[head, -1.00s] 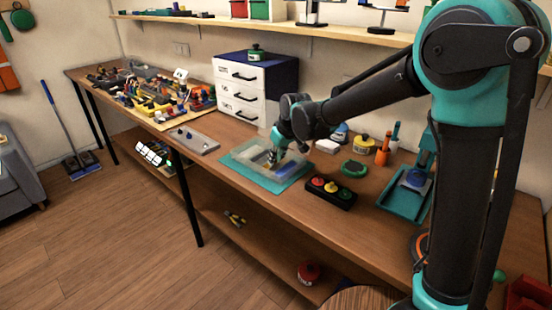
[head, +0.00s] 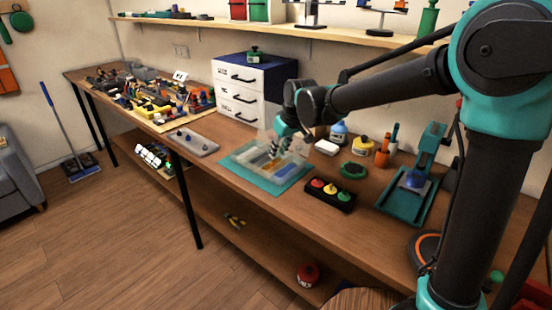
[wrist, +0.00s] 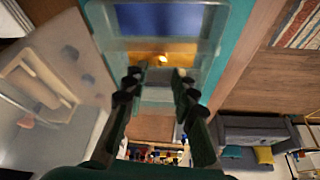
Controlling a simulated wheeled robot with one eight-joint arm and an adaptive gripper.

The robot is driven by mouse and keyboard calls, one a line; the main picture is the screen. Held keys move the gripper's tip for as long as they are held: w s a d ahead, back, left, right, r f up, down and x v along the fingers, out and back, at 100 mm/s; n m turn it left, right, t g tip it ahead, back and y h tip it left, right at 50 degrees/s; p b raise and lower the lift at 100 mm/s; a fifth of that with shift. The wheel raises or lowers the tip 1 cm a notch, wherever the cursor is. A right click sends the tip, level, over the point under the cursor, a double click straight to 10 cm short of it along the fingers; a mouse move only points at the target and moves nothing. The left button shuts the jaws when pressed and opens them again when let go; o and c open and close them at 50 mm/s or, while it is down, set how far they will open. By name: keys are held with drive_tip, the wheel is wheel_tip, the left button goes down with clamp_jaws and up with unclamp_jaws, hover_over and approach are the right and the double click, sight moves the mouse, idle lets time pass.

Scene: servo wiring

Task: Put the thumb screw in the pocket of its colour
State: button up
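The clear sorting box (head: 237,165) stands on a teal mat (head: 290,187), with blue and yellow pockets visible. In the wrist view, the blue pocket (wrist: 160,20) is at the top and the yellow pocket (wrist: 180,66) is just below it. A small bright yellow piece (wrist: 162,58), possibly the thumb screw, shows in the yellow pocket; its shape is too small to confirm. My gripper (wrist: 158,80) is open, its fingers apart with nothing seen between them. In the head view my gripper (head: 278,150) is above the box, fingertips partly unclear.
A black button box (head: 330,195) is right of the mat. A white drawer unit (head: 238,88) stands behind. A grey plate (head: 190,140) with small parts lies to the left.

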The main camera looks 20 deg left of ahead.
drive_tip(key=v, duration=0.6)
drive_tip(key=shift+r, duration=0.3)
